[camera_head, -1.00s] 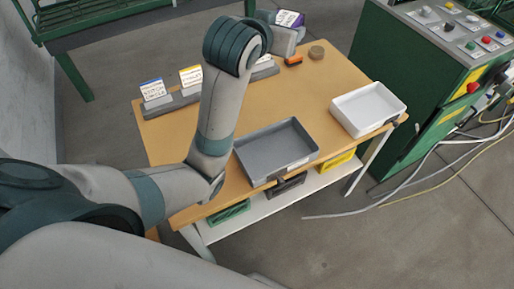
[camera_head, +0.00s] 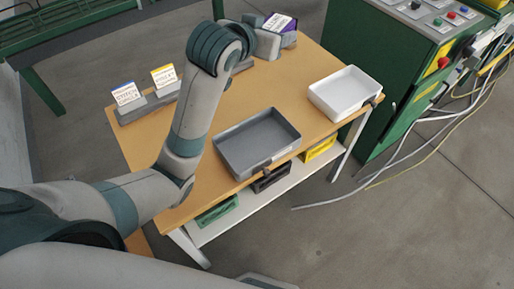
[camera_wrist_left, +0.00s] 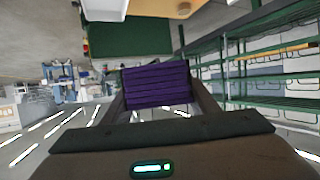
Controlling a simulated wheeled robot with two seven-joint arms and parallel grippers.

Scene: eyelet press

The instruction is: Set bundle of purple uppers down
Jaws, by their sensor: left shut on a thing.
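My left gripper (camera_head: 268,40) is at the far right end of the wooden worktable (camera_head: 262,88). It is shut on the bundle of purple uppers (camera_head: 291,40), which has a white label on top. In the left wrist view the bundle (camera_wrist_left: 157,85) sits between both fingers, its purple layers stacked. I cannot tell whether its underside touches the tabletop. My right gripper is not in view.
A grey tray (camera_head: 226,157) and a white tray (camera_head: 337,109) stand along the front edge. Labelled card holders (camera_head: 134,112) stand along the back left. A green control cabinet (camera_head: 375,65) is right of the table. The tabletop before the card holders is clear.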

